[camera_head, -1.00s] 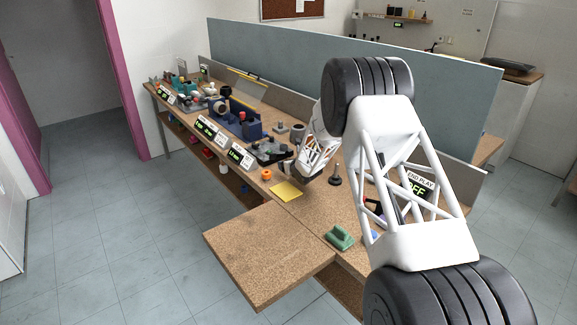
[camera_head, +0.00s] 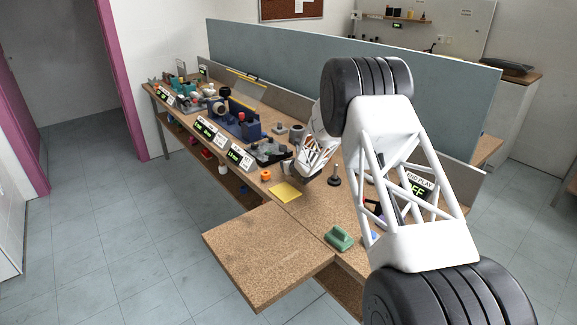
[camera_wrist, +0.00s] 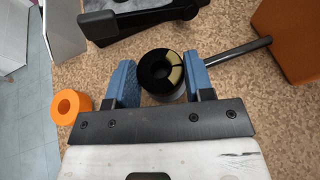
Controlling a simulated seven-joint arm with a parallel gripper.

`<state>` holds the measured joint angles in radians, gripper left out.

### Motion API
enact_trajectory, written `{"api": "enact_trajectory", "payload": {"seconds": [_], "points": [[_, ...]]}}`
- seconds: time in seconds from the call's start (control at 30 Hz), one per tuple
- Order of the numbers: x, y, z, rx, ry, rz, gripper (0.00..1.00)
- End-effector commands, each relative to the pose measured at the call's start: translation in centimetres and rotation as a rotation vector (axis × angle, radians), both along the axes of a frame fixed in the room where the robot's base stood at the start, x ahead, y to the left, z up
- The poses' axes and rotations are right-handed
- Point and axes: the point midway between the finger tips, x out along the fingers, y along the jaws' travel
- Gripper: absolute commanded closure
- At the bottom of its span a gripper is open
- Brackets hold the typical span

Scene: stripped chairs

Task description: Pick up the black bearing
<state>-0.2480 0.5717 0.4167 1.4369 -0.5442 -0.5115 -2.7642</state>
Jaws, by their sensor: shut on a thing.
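The black bearing (camera_wrist: 161,75) is a short dark ring with tan patches on its top face. In the wrist view it sits between the two blue fingers of my gripper (camera_wrist: 160,86). The gripper is shut on it, with a finger at each side. In the head view my gripper (camera_head: 305,172) is low over the bench, and my own arm hides most of it. The bearing cannot be made out there. Whether it touches the bench top is unclear.
An orange ring (camera_wrist: 68,106) lies left of my gripper; it also shows in the head view (camera_head: 266,176). A black fixture (camera_wrist: 130,20) stands just beyond the bearing. A dark rod (camera_wrist: 238,50) lies at right. A yellow sheet (camera_head: 285,192) and green block (camera_head: 339,237) are nearer.

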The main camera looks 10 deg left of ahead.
Motion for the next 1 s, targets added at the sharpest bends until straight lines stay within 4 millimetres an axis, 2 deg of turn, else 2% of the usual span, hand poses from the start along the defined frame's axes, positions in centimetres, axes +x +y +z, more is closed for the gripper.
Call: {"api": "enact_trajectory", "payload": {"seconds": [0.37, 1.0], "points": [[-0.2, 0.0, 3.4, 0.001, -0.001, 0.0, 0.78], [-8.4, -2.5, 4.1, 0.001, -0.001, 0.0, 0.78]]}}
